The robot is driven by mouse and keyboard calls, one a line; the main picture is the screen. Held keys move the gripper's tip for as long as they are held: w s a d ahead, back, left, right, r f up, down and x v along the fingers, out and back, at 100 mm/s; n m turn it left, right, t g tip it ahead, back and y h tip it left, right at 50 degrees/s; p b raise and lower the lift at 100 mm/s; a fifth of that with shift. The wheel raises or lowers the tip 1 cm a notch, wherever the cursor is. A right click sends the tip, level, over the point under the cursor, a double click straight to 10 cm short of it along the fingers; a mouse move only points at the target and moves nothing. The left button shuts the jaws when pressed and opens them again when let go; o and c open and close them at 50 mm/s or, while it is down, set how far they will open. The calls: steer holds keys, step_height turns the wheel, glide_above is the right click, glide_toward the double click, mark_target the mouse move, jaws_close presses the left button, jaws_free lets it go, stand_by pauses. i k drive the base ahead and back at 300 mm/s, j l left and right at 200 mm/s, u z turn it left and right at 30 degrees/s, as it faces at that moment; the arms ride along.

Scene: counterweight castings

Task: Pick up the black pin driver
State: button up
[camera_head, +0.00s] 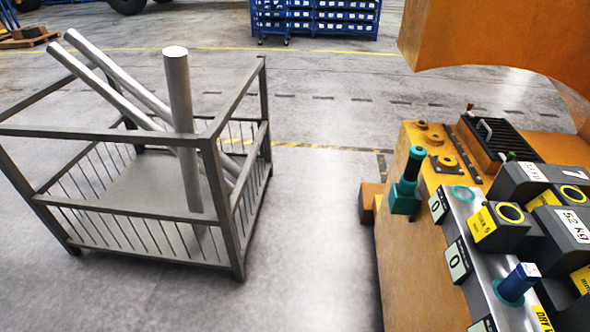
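A black upright tool with a teal cap (417,153), which looks like the black pin driver, stands in a teal holder (402,204) at the left edge of the orange machine. Its lower part is hidden in the holder. Another teal ring (462,193) on the metal strip looks empty. My gripper is not in view.
Dark grey castings (520,182) with yellow labels crowd the right side of the orange machine (400,270). A dark vent grille (500,140) lies behind. A metal cage (240,240) with long grey bars stands on the floor at left. Blue shelving (315,22) is far back.

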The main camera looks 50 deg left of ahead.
mark_target(408, 183)
steer(key=u, duration=1.15)
steer(key=i+j+z, duration=0.35)
steer(key=i+j, duration=1.55)
steer(key=i+l, duration=0.05)
